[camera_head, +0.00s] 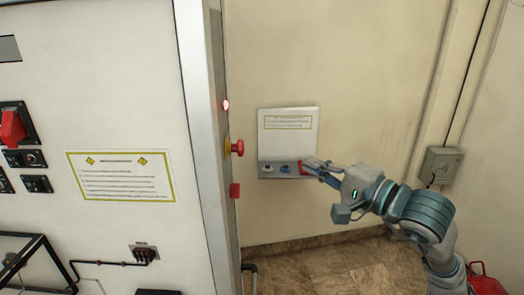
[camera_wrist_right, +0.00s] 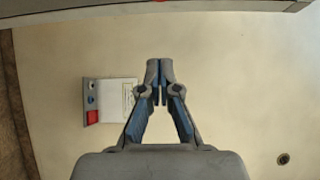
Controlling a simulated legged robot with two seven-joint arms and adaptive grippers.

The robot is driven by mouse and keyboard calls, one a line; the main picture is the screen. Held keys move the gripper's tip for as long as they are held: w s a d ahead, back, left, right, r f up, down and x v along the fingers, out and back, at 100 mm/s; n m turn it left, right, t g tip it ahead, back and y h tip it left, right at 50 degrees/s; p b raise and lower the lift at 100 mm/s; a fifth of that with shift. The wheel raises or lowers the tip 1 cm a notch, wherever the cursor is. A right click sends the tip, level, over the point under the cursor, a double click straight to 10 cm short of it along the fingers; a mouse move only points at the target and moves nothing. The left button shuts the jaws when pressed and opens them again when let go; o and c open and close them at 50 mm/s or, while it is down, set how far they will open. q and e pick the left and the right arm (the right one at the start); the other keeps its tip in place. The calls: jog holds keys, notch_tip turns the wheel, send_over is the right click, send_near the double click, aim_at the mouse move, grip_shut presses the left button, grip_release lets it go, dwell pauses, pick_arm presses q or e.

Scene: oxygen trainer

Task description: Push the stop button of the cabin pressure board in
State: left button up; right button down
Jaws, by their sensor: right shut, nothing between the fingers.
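The wall board (camera_head: 288,137) is a white panel with a printed label and a grey strip of buttons along its bottom. On the strip are a white button (camera_head: 266,169), a blue button (camera_head: 286,169) and a red block-like button (camera_head: 303,168) at the right end. My right gripper (camera_head: 311,164) is shut and empty, its tips overlapping the red button's right edge in the head view. In the right wrist view the shut fingertips (camera_wrist_right: 159,68) lie to the right of the board (camera_wrist_right: 116,98) and its red button (camera_wrist_right: 92,117). Contact cannot be told. My left gripper is not seen.
A tall white cabinet (camera_head: 110,70) fills the left, with a red mushroom button (camera_head: 237,147) on its edge, close to the board. A small grey wall box (camera_head: 441,165) and a red object (camera_head: 486,281) are at the right. The wall around the board is clear.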

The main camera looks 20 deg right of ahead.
aim_at(241, 148)
jog(key=w+a+p, duration=0.4)
jog(key=w+a, duration=0.5)
jog(key=shift+w, duration=0.15)
jog(key=shift+a, duration=0.1)
jog(key=shift+w+a+b, duration=0.1)
jog(key=shift+a+b, duration=0.3)
jog(key=shift+a, duration=0.45)
